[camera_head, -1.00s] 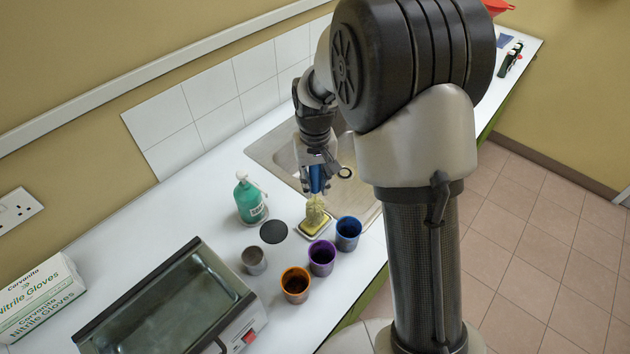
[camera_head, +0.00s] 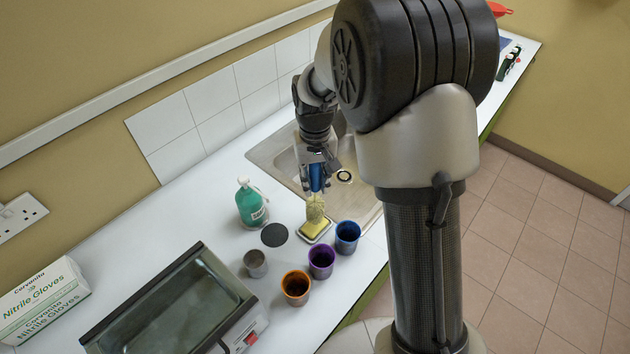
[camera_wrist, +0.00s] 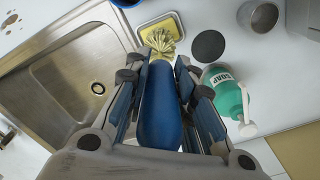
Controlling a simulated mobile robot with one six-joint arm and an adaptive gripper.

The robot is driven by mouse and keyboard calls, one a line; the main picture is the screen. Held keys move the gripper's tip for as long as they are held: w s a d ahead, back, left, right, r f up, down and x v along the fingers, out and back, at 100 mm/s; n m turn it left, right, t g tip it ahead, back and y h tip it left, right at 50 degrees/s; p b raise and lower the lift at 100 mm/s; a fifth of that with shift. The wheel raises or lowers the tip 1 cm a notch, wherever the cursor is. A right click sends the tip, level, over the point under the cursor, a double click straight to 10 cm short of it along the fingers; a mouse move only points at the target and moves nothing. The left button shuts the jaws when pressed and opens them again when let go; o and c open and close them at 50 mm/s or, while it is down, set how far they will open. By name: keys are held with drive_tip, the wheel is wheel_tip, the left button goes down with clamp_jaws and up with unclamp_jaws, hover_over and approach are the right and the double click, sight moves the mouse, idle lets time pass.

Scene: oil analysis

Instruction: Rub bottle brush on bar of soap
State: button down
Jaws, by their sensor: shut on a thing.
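The bottle brush has a blue handle (camera_wrist: 160,112) and pale yellow bristles (camera_head: 315,206). My gripper (camera_head: 316,172) is shut on the blue handle and holds the brush with its bristles down. My gripper's fingers also show on both sides of the handle in the wrist view (camera_wrist: 163,85). The bar of soap (camera_head: 312,230) is yellow and lies in a small dish on the counter. The bristles are over the soap's far part in the head view. The bristle head (camera_wrist: 160,38) overlaps the soap (camera_wrist: 165,24) in the wrist view; I cannot tell whether they touch.
A green soap bottle (camera_head: 251,203) and a black disc (camera_head: 274,235) are left of the dish. Grey (camera_head: 256,263), orange (camera_head: 296,287), purple (camera_head: 322,259) and blue (camera_head: 347,236) cups stand in front. The metal sink (camera_head: 268,153) lies behind.

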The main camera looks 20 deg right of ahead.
sight(315, 169)
drive_tip(key=shift+r+p, duration=1.45)
drive_tip(key=shift+r, duration=0.65)
